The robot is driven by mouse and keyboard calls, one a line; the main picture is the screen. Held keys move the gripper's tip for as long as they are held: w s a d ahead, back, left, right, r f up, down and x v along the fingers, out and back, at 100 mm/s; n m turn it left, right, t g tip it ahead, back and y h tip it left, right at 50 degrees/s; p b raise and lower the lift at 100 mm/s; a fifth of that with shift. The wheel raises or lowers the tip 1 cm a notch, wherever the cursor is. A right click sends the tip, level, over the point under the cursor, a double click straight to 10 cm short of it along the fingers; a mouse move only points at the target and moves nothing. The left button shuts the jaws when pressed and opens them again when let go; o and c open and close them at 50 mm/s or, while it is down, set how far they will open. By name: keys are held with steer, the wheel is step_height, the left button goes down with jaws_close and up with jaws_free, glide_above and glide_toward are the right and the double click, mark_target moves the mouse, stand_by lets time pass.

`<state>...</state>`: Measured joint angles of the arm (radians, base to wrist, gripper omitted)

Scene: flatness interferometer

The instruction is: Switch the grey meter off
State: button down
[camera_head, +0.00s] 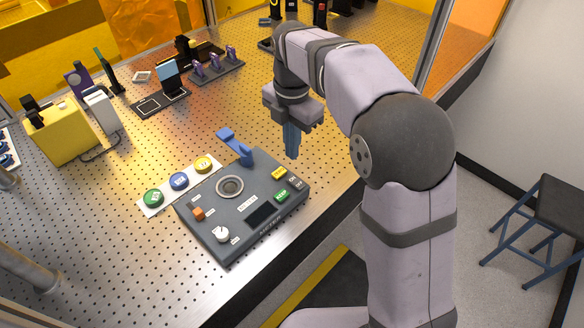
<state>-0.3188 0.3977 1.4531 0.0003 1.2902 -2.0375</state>
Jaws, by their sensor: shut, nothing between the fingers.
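The grey meter (222,240) is a flat dark-grey box near the front edge of the perforated metal table. On its top are an orange switch (198,213) at the left, a white knob (222,233), a round ring (230,187), a dark display (262,214), and yellow and green buttons at the right. My gripper (292,155) has blue fingers pointing down. It is shut and empty, above the table to the right of the blue lever, apart from the meter. Which position the orange switch is in is too small to tell.
A white strip with green, blue and yellow round buttons (179,181) lies along the meter's left-back side. A yellow box (62,135) and several optical mounts (216,66) stand farther back. A stool (555,220) stands off the table, right.

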mark_target(296, 182)
step_height(296, 182, down, 9)
steer(key=shift+r+p, duration=0.2)
steer(key=shift+p, duration=0.95)
steer(key=shift+f, duration=0.2)
steer(key=shift+s+d, duration=0.15)
steer(key=shift+s, duration=0.05)
steer(key=shift+s+d+r, duration=0.2)
steer(key=shift+s+d, duration=0.2)
steer(key=shift+w+r, duration=0.1)
steer(key=shift+r, duration=0.05)
